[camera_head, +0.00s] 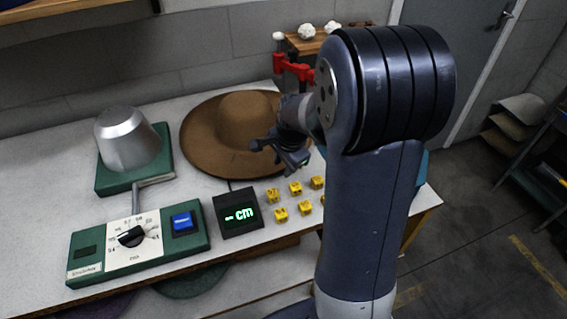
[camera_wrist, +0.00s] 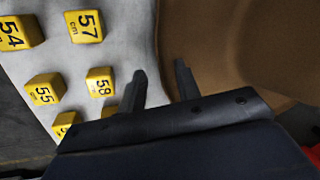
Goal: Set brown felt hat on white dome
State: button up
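The brown felt hat (camera_head: 207,136) lies on the table, its wide brim flat and its crown up. In the wrist view its brown surface (camera_wrist: 215,45) fills the upper right. The dome (camera_head: 127,142) looks silvery-white and stands on a green base to the left of the hat. My gripper (camera_head: 280,156) is at the hat's right front edge. In the wrist view my gripper (camera_wrist: 161,72) has its two fingers apart, with the brim's edge showing near the gap. I cannot tell whether the brim lies between them.
Several yellow numbered blocks (camera_head: 295,188) sit on the table near my gripper. A dark display (camera_head: 238,213) reading "-- cm" and a green control box (camera_head: 190,240) with a dial and blue button stand in front. A red clamp-like object (camera_head: 291,69) is behind.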

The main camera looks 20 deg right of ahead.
jog(key=shift+r, duration=0.1)
jog(key=v, duration=1)
jog(key=shift+r, duration=0.3)
jog(key=x, duration=1.1)
jog(key=shift+s, duration=0.1)
jog(key=shift+r+p, duration=0.3)
jog(key=shift+r, duration=0.25)
jog(key=shift+f, duration=0.2)
